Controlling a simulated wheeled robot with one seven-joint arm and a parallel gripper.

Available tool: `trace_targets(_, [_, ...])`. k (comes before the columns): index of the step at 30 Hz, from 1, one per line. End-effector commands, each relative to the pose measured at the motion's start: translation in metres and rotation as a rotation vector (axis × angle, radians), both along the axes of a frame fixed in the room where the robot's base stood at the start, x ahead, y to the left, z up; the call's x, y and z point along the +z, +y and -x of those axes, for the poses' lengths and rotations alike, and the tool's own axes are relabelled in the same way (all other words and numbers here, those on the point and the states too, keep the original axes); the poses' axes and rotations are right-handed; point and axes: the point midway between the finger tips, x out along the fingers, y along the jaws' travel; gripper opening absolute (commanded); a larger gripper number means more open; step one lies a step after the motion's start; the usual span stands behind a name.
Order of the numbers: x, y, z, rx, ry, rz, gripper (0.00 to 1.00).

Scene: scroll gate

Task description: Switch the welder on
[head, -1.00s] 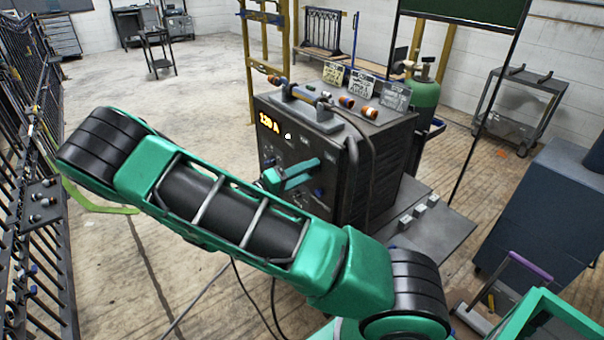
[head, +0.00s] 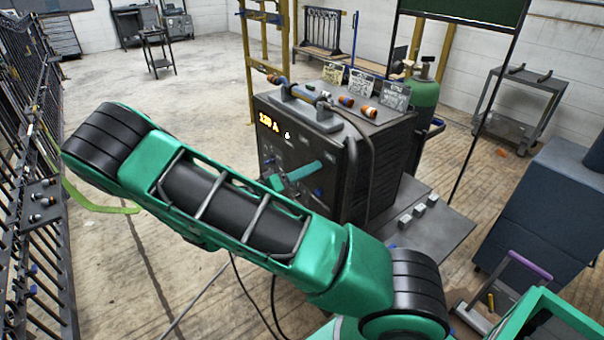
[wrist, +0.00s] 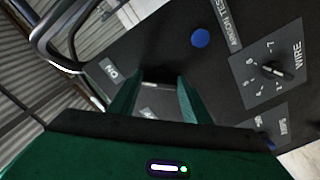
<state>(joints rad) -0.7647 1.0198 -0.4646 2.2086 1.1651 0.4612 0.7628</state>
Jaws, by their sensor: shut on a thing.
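The welder (head: 385,140) is a dark box with a front panel, and its amber display (head: 268,124) is lit. My gripper (head: 318,164) is at the panel below the display, partly hidden by my arm. In the wrist view, my gripper (wrist: 158,80) has its two green fingers on either side of a small dark switch part (wrist: 160,74) and is shut on it. An "ON" label (wrist: 110,70) sits just left of the fingertips. Another label (wrist: 148,112) is partly covered between the fingers. The switch's exact position cannot be told.
A wire dial (wrist: 275,71) and a blue button (wrist: 200,38) are on the panel to the right. A torch with hoses lies on top of the welder. A green gas cylinder (head: 424,105) stands behind. A black barred gate (head: 30,190) is at left; the floor between is open.

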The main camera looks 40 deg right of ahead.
Motion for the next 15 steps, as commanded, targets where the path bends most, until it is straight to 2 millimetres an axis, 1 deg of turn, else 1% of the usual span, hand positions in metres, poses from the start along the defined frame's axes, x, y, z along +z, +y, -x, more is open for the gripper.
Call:
trace_targets(1, [-0.0038,0.0004,0.0006,-0.001,0.006,-0.008,0.21])
trace_targets(4, [-0.0039,0.0005,0.0004,-0.001,0.006,-0.008,0.21])
trace_targets(5, [-0.0039,0.0006,0.0004,-0.001,0.006,-0.008,0.51])
trace_targets(6, [-0.0035,0.0006,0.0003,0.0,0.005,-0.008,0.6])
trace_targets(7, [-0.0033,0.0006,0.0002,-0.001,0.005,-0.007,0.62])
trace_targets(15, [-0.0016,0.001,-0.0002,0.001,0.003,-0.004,0.62])
